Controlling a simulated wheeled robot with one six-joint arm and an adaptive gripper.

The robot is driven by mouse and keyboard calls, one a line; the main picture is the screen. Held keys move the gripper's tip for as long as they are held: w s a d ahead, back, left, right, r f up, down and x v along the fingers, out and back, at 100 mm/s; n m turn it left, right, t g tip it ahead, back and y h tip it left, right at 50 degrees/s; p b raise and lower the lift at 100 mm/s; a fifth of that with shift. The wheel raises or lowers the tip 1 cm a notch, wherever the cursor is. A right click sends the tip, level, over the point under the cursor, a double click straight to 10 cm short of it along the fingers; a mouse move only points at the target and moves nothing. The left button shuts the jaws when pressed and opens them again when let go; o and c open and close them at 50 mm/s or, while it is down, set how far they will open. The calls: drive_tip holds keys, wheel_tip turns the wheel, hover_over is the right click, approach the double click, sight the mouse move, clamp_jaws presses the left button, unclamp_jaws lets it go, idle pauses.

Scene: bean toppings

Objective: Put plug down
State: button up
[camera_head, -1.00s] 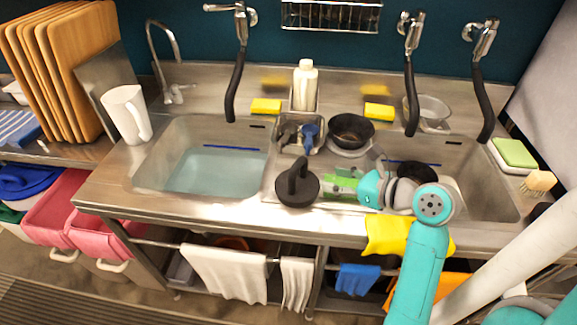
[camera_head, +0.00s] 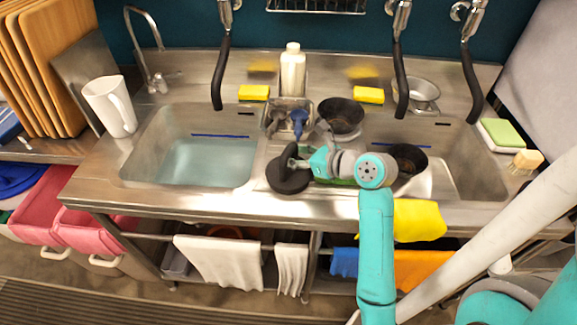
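The plug is a black disc with an upright black handle (camera_head: 288,180). It rests on the steel ledge between the two basins, right of the water-filled left basin (camera_head: 207,163). My gripper (camera_head: 298,162) comes in from the right, with its fingertips at the plug's handle. The fingers are small and partly merge with the handle, so I cannot tell whether they are closed on it. Part of the plug's right side is hidden by my gripper.
Behind the plug stand a utensil holder (camera_head: 288,112) and a dark pot (camera_head: 341,115). A black bowl (camera_head: 408,157) is at the right basin (camera_head: 465,165). A green item (camera_head: 342,183) lies partly under my arm. A white pitcher (camera_head: 109,105) stands at left.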

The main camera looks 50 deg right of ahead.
drive_tip(key=shift+w+f, duration=0.1)
drive_tip(key=shift+w, duration=0.3)
clamp_jaws()
